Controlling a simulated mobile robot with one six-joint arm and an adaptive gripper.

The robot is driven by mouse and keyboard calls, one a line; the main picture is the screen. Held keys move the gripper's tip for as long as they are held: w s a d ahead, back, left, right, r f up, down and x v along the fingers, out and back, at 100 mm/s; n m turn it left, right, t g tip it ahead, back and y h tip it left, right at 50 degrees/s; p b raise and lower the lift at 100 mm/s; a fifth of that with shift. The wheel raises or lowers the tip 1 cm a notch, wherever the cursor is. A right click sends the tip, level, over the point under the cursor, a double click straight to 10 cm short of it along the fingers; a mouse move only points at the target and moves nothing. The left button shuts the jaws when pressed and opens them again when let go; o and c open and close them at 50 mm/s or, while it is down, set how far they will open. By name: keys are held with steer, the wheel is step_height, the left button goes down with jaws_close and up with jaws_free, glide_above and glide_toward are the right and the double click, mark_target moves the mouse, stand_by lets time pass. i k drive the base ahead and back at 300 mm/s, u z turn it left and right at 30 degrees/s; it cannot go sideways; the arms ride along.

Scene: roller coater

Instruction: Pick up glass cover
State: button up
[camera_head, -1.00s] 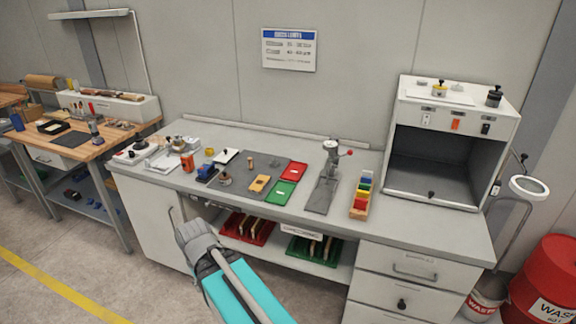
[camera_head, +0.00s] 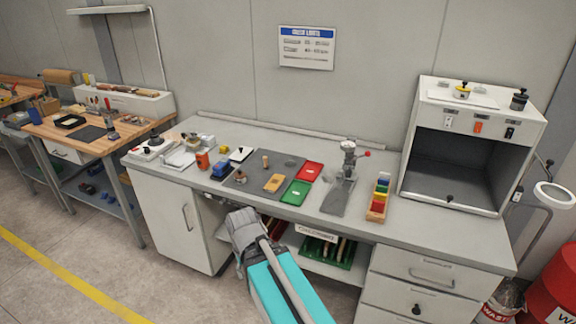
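I cannot single out a glass cover with certainty. A pale flat plate with a dark knob (camera_head: 241,153) lies near the back of the bench, behind the dark mat. A small round piece with a knob (camera_head: 240,178) sits on the mat's left part. My arm, teal and grey, shows at the bottom centre, in front of the bench and apart from these things. No gripper fingers show.
The grey bench (camera_head: 310,222) also holds a red tray (camera_head: 309,171), a green tray (camera_head: 296,193), a lever press (camera_head: 347,165) and a rack of coloured blocks (camera_head: 380,195). The open-fronted cabinet (camera_head: 425,120) stands at right. A red waste drum (camera_head: 555,300) is at lower right.

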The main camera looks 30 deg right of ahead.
mark_target(290, 163)
steer(key=z, duration=0.1)
steer(key=i, duration=1)
steer(key=u, duration=0.05)
